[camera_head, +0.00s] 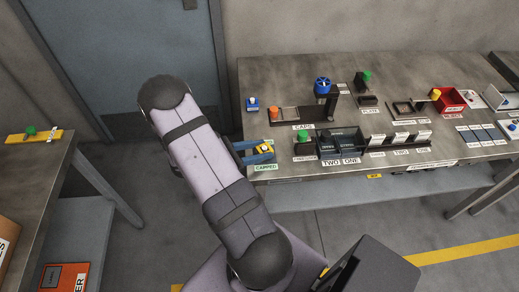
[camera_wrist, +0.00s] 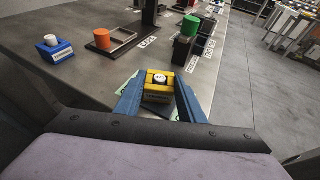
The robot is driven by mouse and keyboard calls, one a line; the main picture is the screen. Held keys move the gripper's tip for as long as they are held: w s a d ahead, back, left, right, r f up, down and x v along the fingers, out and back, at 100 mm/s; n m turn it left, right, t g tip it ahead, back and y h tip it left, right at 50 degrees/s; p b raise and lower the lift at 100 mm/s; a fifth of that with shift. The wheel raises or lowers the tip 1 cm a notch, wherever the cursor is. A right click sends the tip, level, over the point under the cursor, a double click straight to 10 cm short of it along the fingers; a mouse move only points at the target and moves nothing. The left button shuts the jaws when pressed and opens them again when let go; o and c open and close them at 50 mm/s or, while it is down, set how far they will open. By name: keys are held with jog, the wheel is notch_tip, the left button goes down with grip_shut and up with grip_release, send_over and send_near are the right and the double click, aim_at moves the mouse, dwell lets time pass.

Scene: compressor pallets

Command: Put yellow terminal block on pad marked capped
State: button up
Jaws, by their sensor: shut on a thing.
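My gripper (camera_head: 258,153) is at the left front corner of the workbench. It is shut on the yellow terminal block (camera_head: 263,149). In the wrist view the yellow block (camera_wrist: 159,86) sits upright between the two blue fingers of my gripper (camera_wrist: 160,97), with a white cap in a dark ring on top. The green label CAPPED (camera_head: 265,168) shows at the bench edge just in front of the block. A dark pad (camera_wrist: 157,111) shows partly beneath the block, mostly hidden by the block and fingers. I cannot tell whether the block touches it.
A blue block with a white top (camera_head: 253,103) stands behind my gripper. To the right are an orange cylinder (camera_head: 275,114) on a dark fixture, a green knob (camera_head: 304,135) and dark bins (camera_head: 341,145). A red bin (camera_head: 447,100) stands farther right.

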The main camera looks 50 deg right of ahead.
jog(key=o, duration=1.1)
jog(key=shift+r+p, duration=0.25)
jog(key=shift+p, duration=0.05)
jog(key=shift+w+a, duration=0.2)
jog(key=shift+a, duration=0.05)
jog(key=b+v, duration=0.2)
jog(key=v, duration=0.9)
jog(key=shift+a+r, duration=0.1)
jog(key=shift+a, duration=0.1)
